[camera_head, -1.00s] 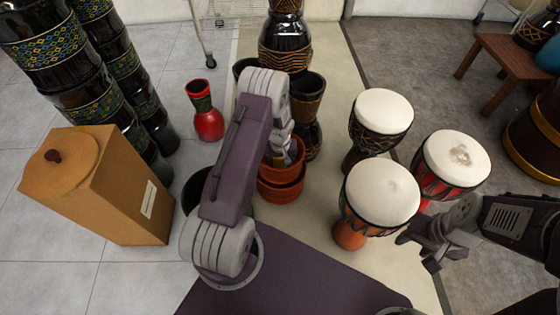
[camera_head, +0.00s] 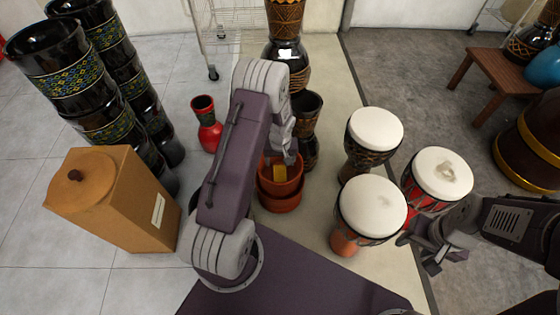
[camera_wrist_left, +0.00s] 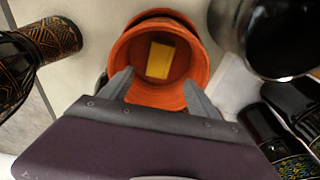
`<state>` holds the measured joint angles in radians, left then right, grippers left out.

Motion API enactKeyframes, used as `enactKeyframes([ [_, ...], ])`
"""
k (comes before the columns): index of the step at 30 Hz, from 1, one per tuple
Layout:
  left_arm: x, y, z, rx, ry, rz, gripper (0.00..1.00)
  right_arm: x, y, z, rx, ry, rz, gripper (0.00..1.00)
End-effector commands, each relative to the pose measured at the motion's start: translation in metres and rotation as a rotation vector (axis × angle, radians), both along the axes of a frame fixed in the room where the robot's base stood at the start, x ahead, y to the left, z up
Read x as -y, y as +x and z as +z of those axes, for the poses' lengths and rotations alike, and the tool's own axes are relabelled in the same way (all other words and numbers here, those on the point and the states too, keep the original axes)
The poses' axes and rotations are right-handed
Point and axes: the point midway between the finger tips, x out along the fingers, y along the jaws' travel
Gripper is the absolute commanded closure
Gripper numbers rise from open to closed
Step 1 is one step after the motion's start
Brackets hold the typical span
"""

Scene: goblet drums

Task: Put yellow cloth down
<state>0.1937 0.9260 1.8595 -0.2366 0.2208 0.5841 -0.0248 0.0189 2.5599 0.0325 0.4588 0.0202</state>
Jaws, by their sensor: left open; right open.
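The yellow cloth (camera_head: 280,173) lies inside an orange-brown pot (camera_head: 281,189). In the left wrist view the yellow cloth (camera_wrist_left: 160,59) shows as a small folded rectangle on the bottom of the round pot (camera_wrist_left: 196,64). My left gripper (camera_head: 291,156) is above the pot, mostly hidden by its arm in the head view. In the left wrist view its two fingers (camera_wrist_left: 156,90) are spread apart at the near rim, with nothing between them. My right gripper (camera_head: 428,254) is open and empty beside the drums on the right.
White-topped drums (camera_head: 371,206) stand right of the pot. A red vase (camera_head: 207,128) and a tan wooden box (camera_head: 125,205) stand to the left, with tall black drums (camera_head: 75,75) behind the box. A tall carved drum (camera_head: 286,55) stands behind my left arm.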

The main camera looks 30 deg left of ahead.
Motion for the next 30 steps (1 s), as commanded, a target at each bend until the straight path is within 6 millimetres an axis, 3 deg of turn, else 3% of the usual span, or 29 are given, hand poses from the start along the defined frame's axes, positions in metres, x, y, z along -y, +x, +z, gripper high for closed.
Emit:
enactKeyframes([
  [4, 0.003, -0.002, 0.006, -0.001, 0.0, -0.01, 0.29, 0.0, 0.0, 0.0, 0.0, 0.0, 0.0, 0.52],
  [8, 0.024, -0.019, 0.054, -0.004, 0.005, -0.107, 0.29, 0.0, 0.0, 0.0, 0.0, 0.0, 0.0, 0.52],
  [12, 0.06, -0.072, 0.119, -0.02, -0.002, -0.285, 0.29, 0.0, 0.0, 0.0, 0.0, 0.0, 0.0, 0.52],
  [16, 0.085, -0.126, 0.154, -0.032, -0.016, -0.431, 0.29, 0.0, 0.0, -0.001, 0.0, 0.0, 0.0, 0.52],
  [21, 0.098, -0.164, 0.167, -0.041, -0.03, -0.524, 0.29, 0.0, 0.0, -0.001, 0.0, 0.0, 0.0, 0.52],
  [30, 0.099, -0.166, 0.169, -0.041, -0.032, -0.53, 0.29, 0.0, 0.0, 0.001, 0.0, 0.0, 0.0, 0.52],
])
